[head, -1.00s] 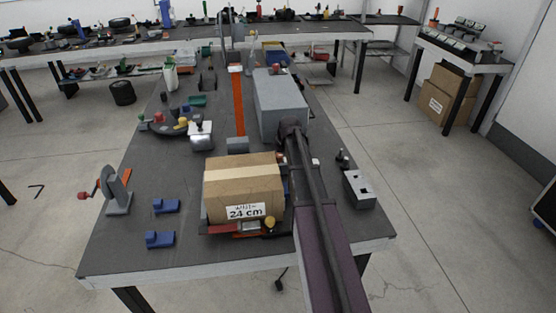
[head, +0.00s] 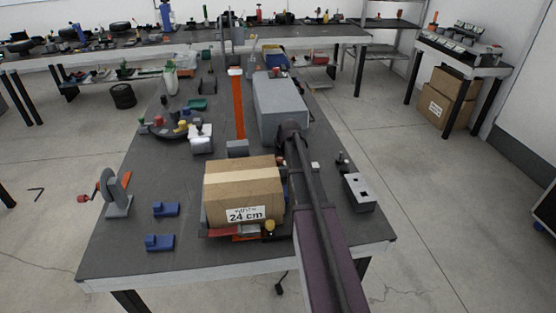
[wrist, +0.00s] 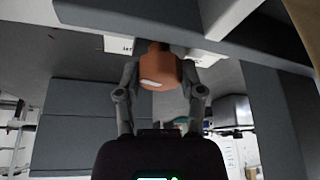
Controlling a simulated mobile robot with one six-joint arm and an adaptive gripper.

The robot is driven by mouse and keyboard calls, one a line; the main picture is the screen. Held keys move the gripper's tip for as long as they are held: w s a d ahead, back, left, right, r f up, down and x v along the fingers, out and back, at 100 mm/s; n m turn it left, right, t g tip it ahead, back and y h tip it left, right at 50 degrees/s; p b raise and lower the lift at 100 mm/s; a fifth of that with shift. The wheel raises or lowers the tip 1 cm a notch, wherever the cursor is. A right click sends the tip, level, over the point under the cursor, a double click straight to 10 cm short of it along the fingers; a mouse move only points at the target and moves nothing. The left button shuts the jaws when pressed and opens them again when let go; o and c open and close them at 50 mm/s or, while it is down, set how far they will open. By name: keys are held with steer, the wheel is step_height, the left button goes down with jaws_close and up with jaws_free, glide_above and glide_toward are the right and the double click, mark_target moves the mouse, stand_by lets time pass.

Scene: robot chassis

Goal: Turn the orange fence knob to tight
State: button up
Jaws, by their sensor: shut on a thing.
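The orange knob (wrist: 160,72) shows in the wrist view, with a pale mark on its face. My gripper (wrist: 161,84) has a finger on each side of the knob and is shut on it. In the head view my arm reaches over the right side of the bench beside a cardboard box, and the gripper end is hidden. I cannot make out the knob in the head view. White labels (wrist: 119,45) lie beyond the knob in the wrist view; their lettering is too small to read fully.
The cardboard box (head: 243,188) marked 24 cm stands close left of my arm. A large grey block (head: 280,105) stands behind it. A grey box with square holes (head: 359,193) sits to the right. Blue blocks (head: 160,242) lie front left.

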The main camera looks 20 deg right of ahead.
steer(key=shift+m+h, duration=0.8)
steer(key=shift+m, duration=1.3)
steer(key=o, duration=1.2)
steer(key=shift+c, duration=0.2)
